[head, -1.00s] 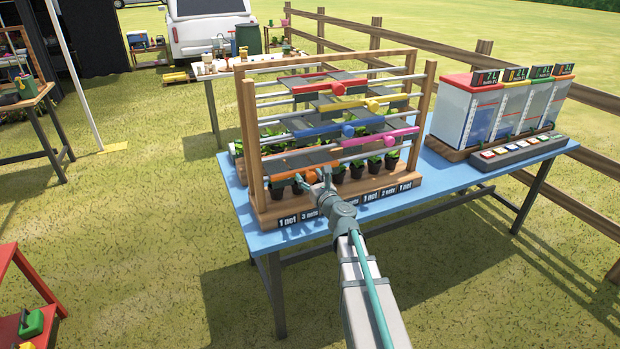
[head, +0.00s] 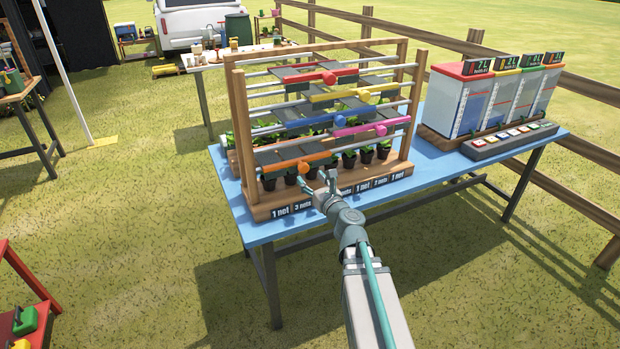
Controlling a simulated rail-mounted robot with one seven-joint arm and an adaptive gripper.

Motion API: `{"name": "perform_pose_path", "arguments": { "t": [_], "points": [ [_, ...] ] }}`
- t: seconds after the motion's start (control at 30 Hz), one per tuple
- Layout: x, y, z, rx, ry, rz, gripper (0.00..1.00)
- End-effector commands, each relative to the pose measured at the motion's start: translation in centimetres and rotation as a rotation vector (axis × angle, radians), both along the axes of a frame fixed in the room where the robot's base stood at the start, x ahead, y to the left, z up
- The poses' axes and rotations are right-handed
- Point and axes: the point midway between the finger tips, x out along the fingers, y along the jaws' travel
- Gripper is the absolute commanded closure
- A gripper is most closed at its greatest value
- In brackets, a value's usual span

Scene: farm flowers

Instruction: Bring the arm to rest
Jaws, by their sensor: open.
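My gripper (head: 312,184) is open and empty at the front of the wooden rack (head: 240,140). Its fingers are near the lower front board, below the orange bar (head: 285,169); whether they touch anything is too small to tell. My arm reaches up from the bottom of the head view. The rack carries red (head: 334,81), yellow (head: 345,97), blue (head: 300,126) and pink (head: 362,128) bars with dark nets on metal rods. Small potted plants (head: 349,160) stand in a row under them.
The rack stands on a blue table (head: 440,180). To its right are clear tanks with coloured lids (head: 490,69) and a button panel (head: 510,141). A wooden fence (head: 590,155) runs behind. A red stand (head: 35,285) is at lower left.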

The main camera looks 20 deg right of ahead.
Motion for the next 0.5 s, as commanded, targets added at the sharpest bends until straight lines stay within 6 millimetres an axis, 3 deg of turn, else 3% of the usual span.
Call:
{"name": "perform_pose_path", "arguments": {
  "t": [0.37, 0.5],
  "points": [
    [0.0, 0.0, 0.0, -0.031, -0.004, 0.002, 0.39],
    [-0.1, 1.1, -0.1, -0.183, -0.019, 0.052, 0.39]
  ]
}}
